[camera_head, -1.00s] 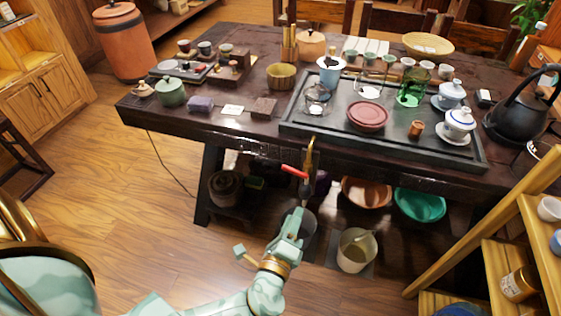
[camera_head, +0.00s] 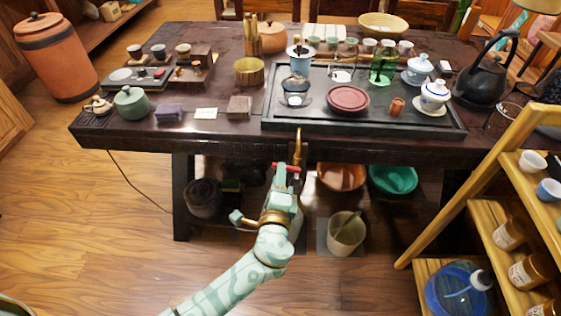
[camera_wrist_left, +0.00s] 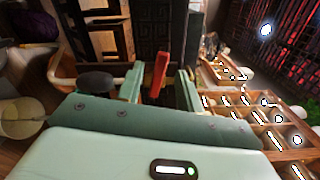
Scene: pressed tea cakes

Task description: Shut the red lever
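The red lever (camera_head: 286,168) sits on a brass tap (camera_head: 298,147) at the table's front edge, in the head view. There it lies sideways, just beyond my left gripper (camera_head: 284,182), which partly hides what is behind it. In the left wrist view the red lever (camera_wrist_left: 160,74) stands between the two fingers of the left gripper (camera_wrist_left: 158,88). The fingers are apart with gaps beside the lever, so the gripper looks open. I cannot tell whether a finger touches the lever. My right gripper is in neither view.
The dark table (camera_head: 135,135) carries a tea tray (camera_head: 440,125) with cups and pots above the tap. A bucket (camera_head: 346,233), a copper basin (camera_head: 341,177) and a green basin (camera_head: 394,179) are below. A wooden shelf (camera_head: 480,190) stands at right.

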